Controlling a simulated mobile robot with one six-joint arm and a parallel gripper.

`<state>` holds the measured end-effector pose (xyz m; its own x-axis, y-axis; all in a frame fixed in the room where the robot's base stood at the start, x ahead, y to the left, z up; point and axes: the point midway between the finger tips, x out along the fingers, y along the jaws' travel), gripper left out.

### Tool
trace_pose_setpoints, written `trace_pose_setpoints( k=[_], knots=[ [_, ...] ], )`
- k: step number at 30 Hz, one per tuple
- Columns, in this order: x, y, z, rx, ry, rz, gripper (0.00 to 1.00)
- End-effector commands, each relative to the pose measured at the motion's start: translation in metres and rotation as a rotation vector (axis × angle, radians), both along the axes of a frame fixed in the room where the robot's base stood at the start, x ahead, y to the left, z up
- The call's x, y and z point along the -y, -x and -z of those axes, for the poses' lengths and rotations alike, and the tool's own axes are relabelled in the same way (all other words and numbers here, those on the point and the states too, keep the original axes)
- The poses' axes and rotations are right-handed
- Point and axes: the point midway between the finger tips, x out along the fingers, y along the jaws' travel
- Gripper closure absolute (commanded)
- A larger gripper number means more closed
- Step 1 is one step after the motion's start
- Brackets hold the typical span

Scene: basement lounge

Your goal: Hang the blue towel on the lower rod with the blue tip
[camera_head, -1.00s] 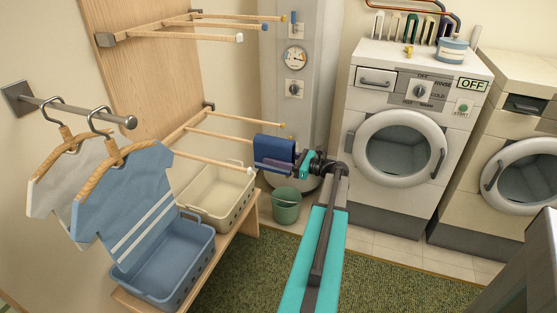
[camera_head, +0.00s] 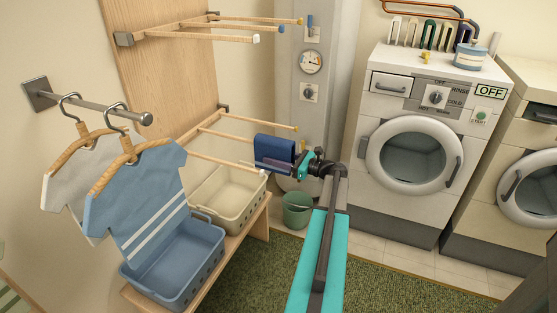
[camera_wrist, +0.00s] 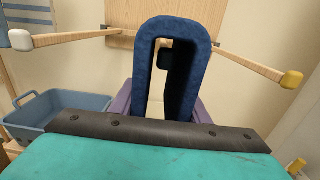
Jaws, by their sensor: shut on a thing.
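The dark blue towel (camera_head: 275,147) is folded over as an upside-down U. My gripper (camera_head: 276,166) is shut on it and holds it in the air beside the lower rods. In the wrist view the towel (camera_wrist: 143,70) has its open loop facing the camera. The dark blue tip (camera_wrist: 165,58) of the middle lower rod (camera_wrist: 165,58) shows end-on inside the loop's outline, in its upper part; how deep it sits is unclear. In the head view this lower middle rod (camera_head: 225,134) runs behind the towel, which hides its tip.
The white-tipped lower rod (camera_head: 215,160) is on the near side, the yellow-tipped one (camera_head: 262,121) on the far side. Upper rods (camera_head: 205,37) are above. Baskets (camera_head: 222,212), a green bucket (camera_head: 297,211) and hanging shirts stand nearby. A washer (camera_head: 410,205) is to the right.

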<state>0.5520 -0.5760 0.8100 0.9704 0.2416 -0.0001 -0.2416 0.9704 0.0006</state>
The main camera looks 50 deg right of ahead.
Motion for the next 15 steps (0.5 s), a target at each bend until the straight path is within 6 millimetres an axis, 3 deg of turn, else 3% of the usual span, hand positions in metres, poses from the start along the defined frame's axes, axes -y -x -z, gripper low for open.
trace_pose_setpoints(
  k=[15],
  knots=[
    [-0.006,-0.026,0.000,0.001,0.000,0.000,0.84]
  ],
)
